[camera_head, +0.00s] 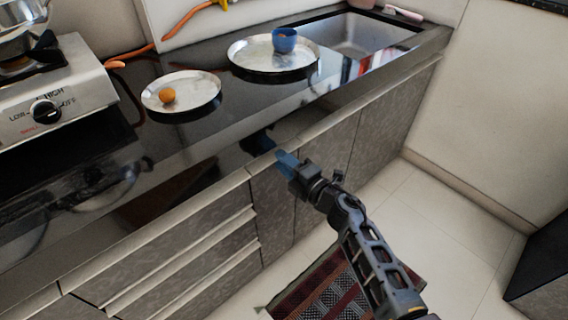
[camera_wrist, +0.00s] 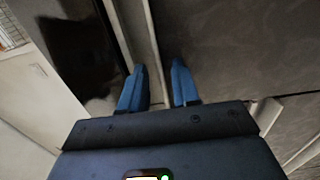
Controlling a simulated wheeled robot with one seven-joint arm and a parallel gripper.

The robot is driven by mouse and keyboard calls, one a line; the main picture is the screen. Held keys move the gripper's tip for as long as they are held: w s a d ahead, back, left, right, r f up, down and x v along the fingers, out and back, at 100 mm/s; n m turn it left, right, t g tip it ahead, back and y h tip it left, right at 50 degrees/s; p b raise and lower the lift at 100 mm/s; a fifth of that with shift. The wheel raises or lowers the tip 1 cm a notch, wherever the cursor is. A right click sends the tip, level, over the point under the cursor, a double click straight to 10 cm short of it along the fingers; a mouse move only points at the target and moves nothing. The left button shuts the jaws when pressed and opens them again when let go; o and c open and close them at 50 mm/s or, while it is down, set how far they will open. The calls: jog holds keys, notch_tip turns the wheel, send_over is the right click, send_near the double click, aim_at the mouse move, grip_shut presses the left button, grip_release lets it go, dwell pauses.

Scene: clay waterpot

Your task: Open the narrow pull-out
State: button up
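The narrow pull-out (camera_head: 272,211) is a slim grey-brown front below the counter, between a stack of drawers on its left and wider cabinet doors on its right. It looks flush with its neighbours. My gripper (camera_head: 286,160) is at its top edge, just below the counter's front. In the wrist view my gripper's two blue fingers (camera_wrist: 158,82) are apart, with a pale edge strip (camera_wrist: 152,45) running up from the gap between them. I cannot tell whether the fingers touch that strip.
The drawers (camera_head: 190,250) are shut. On the black counter stand a plate with an orange ball (camera_head: 168,96), a larger plate with a blue cup (camera_head: 285,40), a stove (camera_head: 60,95) and a sink (camera_head: 365,35). A patterned rug (camera_head: 325,290) lies on the floor below.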

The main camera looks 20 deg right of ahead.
jog(key=shift+w, duration=0.15)
jog(key=shift+c, duration=0.3)
grip_shut()
dwell(1.1)
